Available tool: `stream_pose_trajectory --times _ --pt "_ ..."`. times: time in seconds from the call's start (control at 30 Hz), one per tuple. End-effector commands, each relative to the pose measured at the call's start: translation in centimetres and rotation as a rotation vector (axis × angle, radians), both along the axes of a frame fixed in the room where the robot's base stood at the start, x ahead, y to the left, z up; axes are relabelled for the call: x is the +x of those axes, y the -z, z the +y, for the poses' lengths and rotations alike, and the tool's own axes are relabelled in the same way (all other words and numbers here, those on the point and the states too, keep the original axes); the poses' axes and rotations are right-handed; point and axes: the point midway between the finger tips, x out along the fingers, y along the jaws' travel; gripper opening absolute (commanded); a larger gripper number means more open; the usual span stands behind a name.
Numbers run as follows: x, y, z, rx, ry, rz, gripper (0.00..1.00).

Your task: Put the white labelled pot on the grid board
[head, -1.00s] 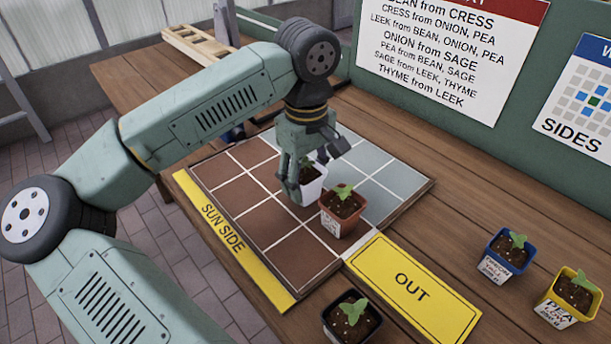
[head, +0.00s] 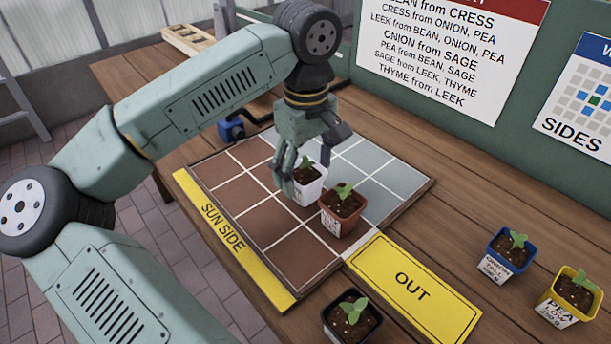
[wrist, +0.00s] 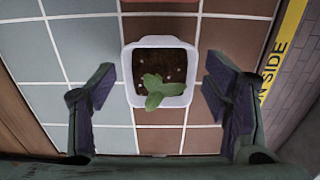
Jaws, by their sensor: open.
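The white pot (head: 309,192) holds dark soil and a green seedling. It stands upright on the grid board (head: 240,195), on the brown squares close to the grey ones, just behind a terracotta pot (head: 342,212). In the wrist view the white pot (wrist: 160,95) is in the middle, between and ahead of the spread fingers, with clear gaps on both sides. My gripper (head: 312,160) is open, just above and behind the pot. In the wrist view my gripper (wrist: 160,115) shows both dark pads apart and empty. The pot's label is not readable.
A yellow OUT plate (head: 412,288) lies beside the board. A black pot (head: 352,322), a blue pot (head: 505,256) and a yellow pot (head: 568,298) stand on the wooden table. A SUN SIDE strip (head: 225,230) edges the board. Squares at the board's left are bare.

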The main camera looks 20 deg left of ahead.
Motion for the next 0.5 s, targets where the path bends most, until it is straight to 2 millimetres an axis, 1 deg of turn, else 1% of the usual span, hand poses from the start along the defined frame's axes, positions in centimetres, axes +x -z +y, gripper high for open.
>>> stream_pose_trajectory --times 0.1,0.3,0.4,0.5 --pt "0.1 -2.7 -0.1 0.003 0.000 -0.003 0.70" --pt "0.1 -6.8 -0.1 0.001 0.000 -0.002 0.70" --pt "0.1 -8.4 0.0 0.003 -0.002 -0.002 0.70" --pt "0.0 -9.3 -0.1 0.001 0.000 -0.001 0.70"
